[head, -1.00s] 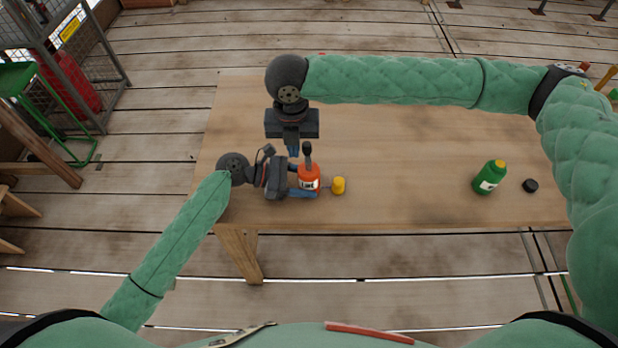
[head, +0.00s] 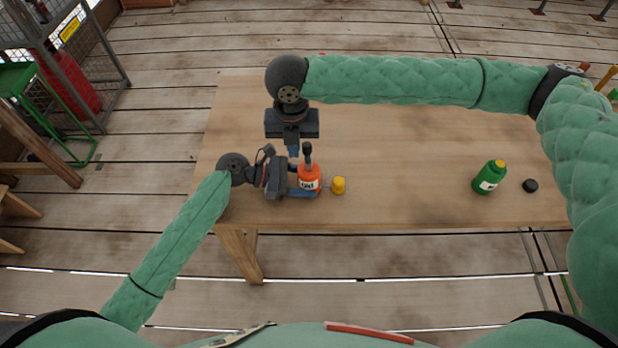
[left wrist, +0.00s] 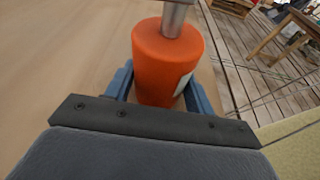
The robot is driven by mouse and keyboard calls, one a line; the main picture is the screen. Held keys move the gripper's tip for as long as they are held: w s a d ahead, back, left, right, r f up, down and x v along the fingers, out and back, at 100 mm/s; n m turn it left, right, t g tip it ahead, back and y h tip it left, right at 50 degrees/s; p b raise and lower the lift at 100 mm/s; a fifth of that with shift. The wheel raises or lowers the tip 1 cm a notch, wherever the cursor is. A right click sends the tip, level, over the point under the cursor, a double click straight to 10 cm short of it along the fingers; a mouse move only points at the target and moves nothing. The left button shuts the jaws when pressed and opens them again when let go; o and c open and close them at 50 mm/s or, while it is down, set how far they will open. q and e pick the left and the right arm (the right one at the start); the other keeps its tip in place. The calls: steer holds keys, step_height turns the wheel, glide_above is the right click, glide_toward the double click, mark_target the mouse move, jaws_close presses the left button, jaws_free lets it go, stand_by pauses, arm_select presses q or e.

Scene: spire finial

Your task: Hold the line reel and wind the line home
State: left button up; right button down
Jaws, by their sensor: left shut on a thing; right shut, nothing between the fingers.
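The line reel (head: 309,178) is an orange-red cylinder with a white label and a dark upright handle (head: 307,152) on top. It is near the table's front edge, left of centre. My left gripper (head: 306,184) is shut around the reel's body from the left. The left wrist view shows the orange reel (left wrist: 165,65) between the blue fingers, with a grey metal shaft rising from its top. My right gripper (head: 293,151) is shut and empty, just behind and left of the handle, with its fingertips pointing toward the reel. A small yellow piece (head: 339,185) sits right beside the reel; any line between them is too thin to tell.
The wooden table (head: 410,160) has free room in the middle. A green bottle (head: 489,177) with a yellow cap and a small black round piece (head: 530,186) are at its right. A wire cage (head: 70,60) stands off the table at the far left.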

mark_target(300, 166)
steer(key=shift+f, duration=0.25)
steer(key=shift+f, duration=1.25)
steer(key=shift+w+d, duration=0.15)
steer(key=shift+d, duration=0.15)
steer(key=shift+w+d, duration=0.15)
steer(key=shift+d, duration=0.1)
steer(key=shift+w+d, duration=0.3)
steer(key=shift+w, duration=0.3)
stand_by(0.9)
steer(key=shift+s+a, duration=0.15)
steer(key=shift+a, duration=0.15)
steer(key=shift+r, duration=0.1)
step_height(300, 166, up, 7)
stand_by(1.0)
